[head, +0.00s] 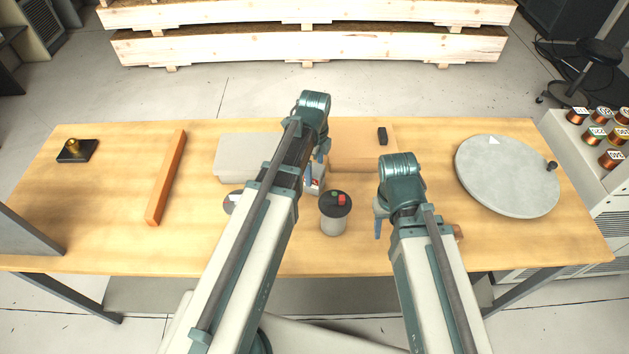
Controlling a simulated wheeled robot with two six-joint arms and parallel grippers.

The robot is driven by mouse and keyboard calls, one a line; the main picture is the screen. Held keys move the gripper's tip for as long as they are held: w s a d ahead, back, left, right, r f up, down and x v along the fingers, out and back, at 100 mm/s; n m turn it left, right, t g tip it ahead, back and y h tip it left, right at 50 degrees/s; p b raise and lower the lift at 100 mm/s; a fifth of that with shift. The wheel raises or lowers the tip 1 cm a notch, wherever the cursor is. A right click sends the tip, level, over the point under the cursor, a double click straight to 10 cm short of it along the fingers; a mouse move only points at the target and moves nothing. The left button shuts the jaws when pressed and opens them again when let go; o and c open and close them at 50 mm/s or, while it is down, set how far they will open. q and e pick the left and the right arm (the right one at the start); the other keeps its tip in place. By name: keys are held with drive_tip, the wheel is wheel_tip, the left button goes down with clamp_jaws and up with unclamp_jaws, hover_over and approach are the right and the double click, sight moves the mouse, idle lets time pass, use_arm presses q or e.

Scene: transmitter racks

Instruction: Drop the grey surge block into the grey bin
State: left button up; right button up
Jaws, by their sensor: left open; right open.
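A light grey box-shaped thing (240,150) stands left of the table's middle, partly hidden by my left arm; it may be the grey bin, but its inside does not show.
The grey canister (334,222) has a dark top with red and green pieces. An orange bar (166,180) and a brass-knobbed black base (77,151) lie left. A round grey turntable (508,180) fills the right. A brown piece (459,231) is partly hidden. Front left is clear.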

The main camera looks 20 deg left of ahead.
use_arm(q)
drive_tip(key=f+b, duration=0.4)
drive_tip(key=f, duration=0.1)
drive_tip(key=shift+s, duration=0.25)
use_arm(e)
wheel_tip(320, 180, down, 5)
use_arm(q)
drive_tip(key=shift+r, duration=0.1)
use_arm(e)
drive_tip(key=shift+r, duration=0.1)
use_arm(q)
clamp_jaws()
drive_tip(key=shift+r, duration=0.1)
wheel_tip(320, 180, up, 10)
drive_tip(key=p, duration=0.9)
drive_tip(key=shift+p, duration=0.4)
use_arm(e)
wheel_tip(320, 180, up, 10)
